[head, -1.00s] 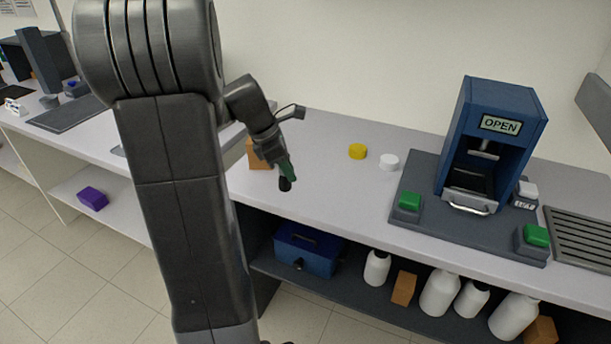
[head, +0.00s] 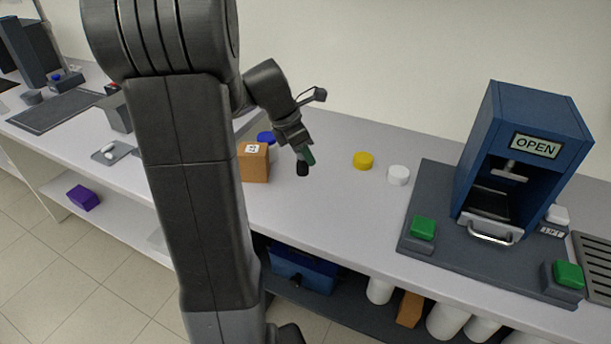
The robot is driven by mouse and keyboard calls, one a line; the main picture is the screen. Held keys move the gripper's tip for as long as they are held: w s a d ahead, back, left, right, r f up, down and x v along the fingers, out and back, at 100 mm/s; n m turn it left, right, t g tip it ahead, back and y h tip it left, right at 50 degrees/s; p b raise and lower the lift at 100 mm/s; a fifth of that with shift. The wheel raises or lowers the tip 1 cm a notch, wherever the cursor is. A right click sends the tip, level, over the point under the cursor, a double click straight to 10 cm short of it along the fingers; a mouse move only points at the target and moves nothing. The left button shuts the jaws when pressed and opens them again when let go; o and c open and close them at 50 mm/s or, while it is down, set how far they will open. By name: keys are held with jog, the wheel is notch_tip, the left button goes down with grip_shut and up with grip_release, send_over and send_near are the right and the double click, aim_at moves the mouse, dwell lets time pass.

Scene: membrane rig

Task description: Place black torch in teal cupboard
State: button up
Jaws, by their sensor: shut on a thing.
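My gripper (head: 304,150) is at the end of my dark arm, above the bench near its middle. It is shut on the black torch (head: 302,168), whose dark end points down below the fingers, apart from the bench top as far as I can tell. A green part shows between the fingers and the torch's dark end. The upper part of the torch is hidden by the gripper. I see no teal cupboard in the head view.
A cardboard box (head: 254,163) stands just left of the torch. A yellow cap (head: 363,160) and a white cap (head: 398,175) lie to the right. A blue press (head: 520,160) with an OPEN sign stands further right. A blue case (head: 303,270) sits on the shelf below.

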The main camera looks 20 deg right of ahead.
aim_at(305, 173)
jog(key=shift+f, duration=3.25)
jog(key=shift+f, duration=0.1)
jog(key=o, duration=1)
jog(key=shift+o, duration=0.2)
